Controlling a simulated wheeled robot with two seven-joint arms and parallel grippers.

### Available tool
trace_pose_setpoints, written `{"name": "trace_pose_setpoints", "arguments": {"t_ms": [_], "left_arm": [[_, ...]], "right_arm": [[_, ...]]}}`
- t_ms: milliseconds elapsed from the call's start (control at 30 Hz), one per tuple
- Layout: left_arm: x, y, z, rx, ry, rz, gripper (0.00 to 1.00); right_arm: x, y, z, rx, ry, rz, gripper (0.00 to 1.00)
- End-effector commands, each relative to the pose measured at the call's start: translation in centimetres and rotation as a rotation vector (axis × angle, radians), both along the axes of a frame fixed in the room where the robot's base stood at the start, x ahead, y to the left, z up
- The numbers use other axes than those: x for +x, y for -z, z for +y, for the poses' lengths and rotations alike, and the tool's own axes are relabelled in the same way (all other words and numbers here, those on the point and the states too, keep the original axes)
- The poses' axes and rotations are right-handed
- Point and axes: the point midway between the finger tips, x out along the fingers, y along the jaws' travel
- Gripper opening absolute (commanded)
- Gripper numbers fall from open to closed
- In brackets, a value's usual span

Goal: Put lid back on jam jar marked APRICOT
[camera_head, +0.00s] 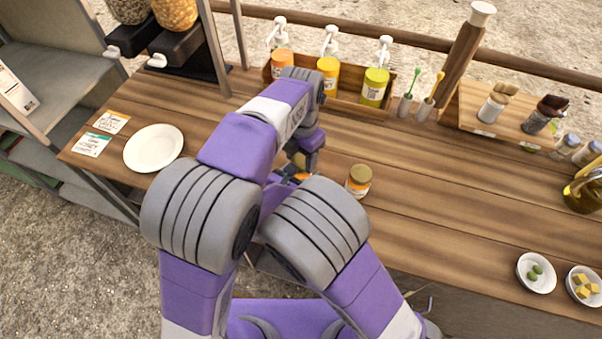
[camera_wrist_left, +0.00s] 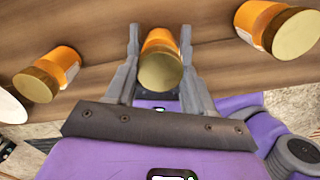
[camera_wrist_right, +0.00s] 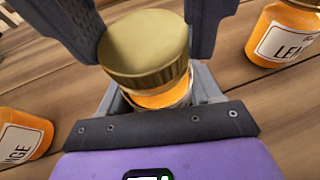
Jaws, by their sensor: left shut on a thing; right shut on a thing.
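A jam jar with orange contents (camera_wrist_right: 165,99) stands between my grippers, with a gold lid (camera_wrist_right: 145,48) on top of it. The right wrist view shows my right gripper (camera_wrist_right: 140,30) shut, with its fingers on either side of the lid. My left gripper (camera_wrist_left: 160,40) is shut around the same jar (camera_wrist_left: 160,44) in the left wrist view. The held jar's label is hidden, and I cannot tell whether the lid sits fully down. In the head view, my arms mostly hide this jar, and I cannot make out the right gripper there.
A gold-lidded jar (camera_head: 358,181) stands to the right; its label reads LEM... in the right wrist view (camera_wrist_right: 285,38). Another jar (camera_wrist_left: 45,74), partly labelled "...NGE" (camera_wrist_right: 20,134), stands to the left. A white plate (camera_head: 153,148) lies further left.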

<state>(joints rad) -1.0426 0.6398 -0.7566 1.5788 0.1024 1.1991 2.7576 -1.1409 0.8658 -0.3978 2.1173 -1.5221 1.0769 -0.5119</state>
Motion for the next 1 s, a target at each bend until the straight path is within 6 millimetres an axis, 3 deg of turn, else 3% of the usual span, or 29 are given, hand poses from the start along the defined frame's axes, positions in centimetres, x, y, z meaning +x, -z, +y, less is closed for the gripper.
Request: {"name": "trace_pose_setpoints", "arguments": {"t_ms": [167, 267, 1000], "left_arm": [[0.01, -0.01, 0.03, 0.000, 0.021, 0.000, 0.16], [0.02, 0.02, 0.06, -0.002, 0.127, 0.001, 0.16], [0.01, 0.11, 0.09, -0.002, 1.724, -0.001, 0.16]], "right_arm": [[0.01, -0.02, 0.00, 0.000, 0.000, 0.000, 0.00], [0.01, -0.02, 0.00, 0.000, 0.000, 0.000, 0.00], [0.01, -0.02, 0.00, -0.001, 0.000, -0.001, 0.00]]}}
